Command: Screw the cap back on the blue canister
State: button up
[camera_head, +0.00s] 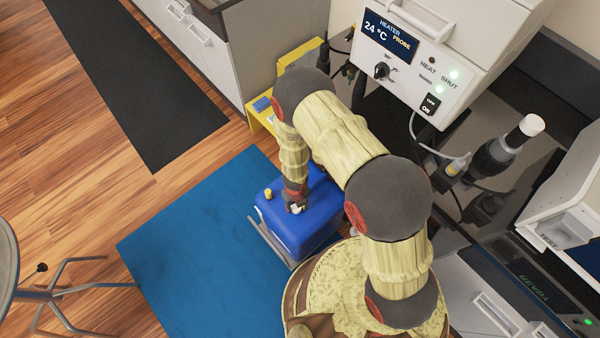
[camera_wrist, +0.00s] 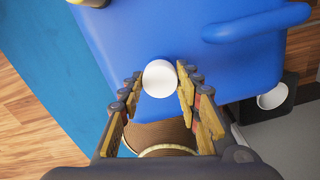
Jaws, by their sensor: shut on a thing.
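My gripper (camera_head: 295,207) points down at the canister's top. In the wrist view its two fingers (camera_wrist: 160,82) are shut on the white round cap (camera_wrist: 160,78), one on each side. The cap appears right at the canister's top near its edge. Whether its thread is engaged is hidden.
A yellow knob (camera_head: 268,193) is on the canister's left corner. A blue mat (camera_head: 195,240) lies left of it. A heater unit (camera_head: 410,60) stands at the upper right. A stool (camera_head: 45,292) is at lower left. A yellow stand (camera_head: 262,105) is behind.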

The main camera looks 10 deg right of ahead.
jog(key=m, duration=0.4)
jog(key=o, duration=1.4)
